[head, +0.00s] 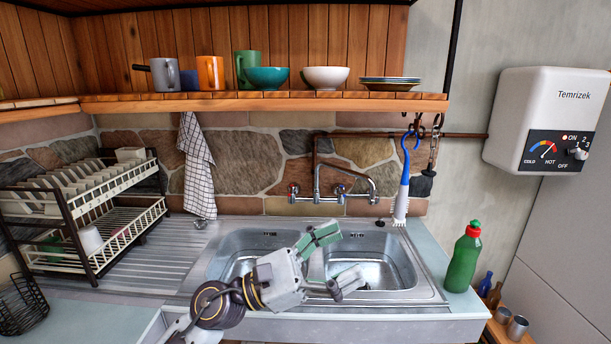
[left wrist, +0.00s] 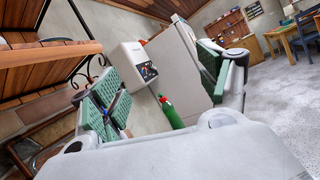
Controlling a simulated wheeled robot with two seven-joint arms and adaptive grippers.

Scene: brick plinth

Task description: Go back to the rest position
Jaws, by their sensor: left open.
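My left gripper (head: 335,260) is in the head view, in front of and above the double sink (head: 430,293). Its two green-padded fingers are spread apart with nothing between them. In the left wrist view the same gripper (left wrist: 163,90) shows its fingers wide apart at left and right. Beyond them stand a green bottle (left wrist: 171,112) and a white water heater (left wrist: 130,62). My right gripper is in neither view.
The green bottle (head: 463,258) with a red cap stands on the counter right of the sink. A dish rack (head: 85,210) stands at left. A wooden shelf (head: 270,104) with mugs and bowls runs above. A blue-handled brush (head: 403,195) hangs near the faucet (head: 345,182).

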